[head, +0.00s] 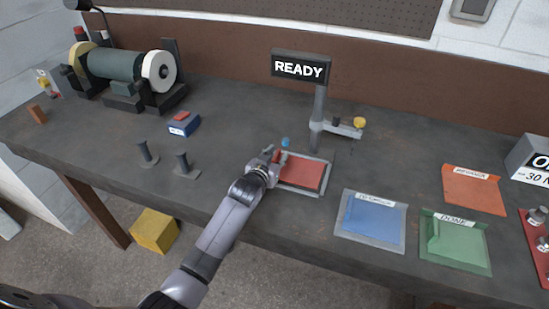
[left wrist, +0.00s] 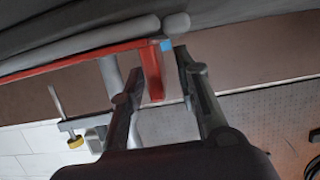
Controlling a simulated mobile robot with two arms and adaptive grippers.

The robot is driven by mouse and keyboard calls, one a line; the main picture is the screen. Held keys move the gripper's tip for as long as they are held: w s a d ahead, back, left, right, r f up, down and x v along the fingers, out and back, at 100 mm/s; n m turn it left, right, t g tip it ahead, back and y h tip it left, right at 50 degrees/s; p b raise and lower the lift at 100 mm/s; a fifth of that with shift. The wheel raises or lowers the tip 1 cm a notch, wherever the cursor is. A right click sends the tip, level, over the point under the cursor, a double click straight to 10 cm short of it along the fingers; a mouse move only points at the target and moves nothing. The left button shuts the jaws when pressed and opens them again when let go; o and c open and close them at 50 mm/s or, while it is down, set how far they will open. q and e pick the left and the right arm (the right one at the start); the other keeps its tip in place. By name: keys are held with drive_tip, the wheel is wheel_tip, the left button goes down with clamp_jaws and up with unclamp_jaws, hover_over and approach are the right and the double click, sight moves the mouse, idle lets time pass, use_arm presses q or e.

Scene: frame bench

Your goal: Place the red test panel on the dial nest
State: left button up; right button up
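The red test panel (head: 306,174) lies flat over the grey dial nest (head: 328,177), within its rim as seen in the head view. Whether it is fully seated cannot be told. My left gripper (head: 275,157) is at the panel's left edge. In the left wrist view, the gripper's fingers (left wrist: 160,85) stand on both sides of a red upright part of the panel (left wrist: 150,72) and appear closed on it. The panel's red edge (left wrist: 70,60) runs along a grey rail there. A small blue spot (head: 285,141) shows near the corner. My right gripper is out of view.
A post with a READY sign (head: 300,67) and an arm with a yellow knob (head: 359,122) stands behind the nest. Blue (head: 372,218), green (head: 455,240) and orange (head: 474,188) trays lie to the right. Two dark pegs (head: 146,152) and a grinder (head: 125,70) are at left.

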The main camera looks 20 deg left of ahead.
use_arm(q)
drive_tip(key=shift+s+r, duration=0.15)
drive_tip(key=shift+s, duration=0.3)
drive_tip(key=b+v, duration=0.1)
drive_tip(key=v, duration=1)
drive_tip(key=shift+r, duration=0.15)
